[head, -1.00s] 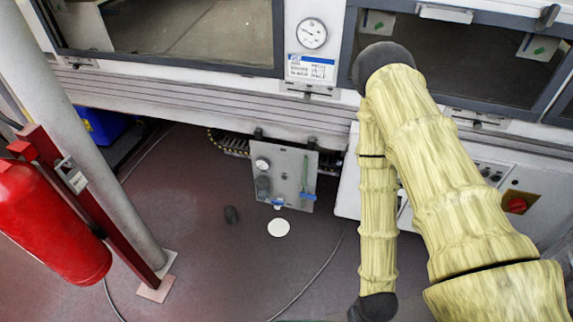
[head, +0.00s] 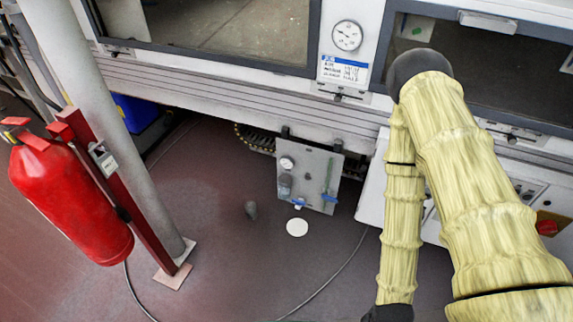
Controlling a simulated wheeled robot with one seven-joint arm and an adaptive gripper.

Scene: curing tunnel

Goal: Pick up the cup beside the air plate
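The plate carries a round gauge, a dark cylindrical fitting and blue-handled parts.
A red fire extinguisher (head: 70,200) hangs by a grey post (head: 110,130) at the left. A blue bin (head: 135,112) sits under the tunnel housing (head: 240,95), which overhangs the back. Cables (head: 335,272) cross the floor.

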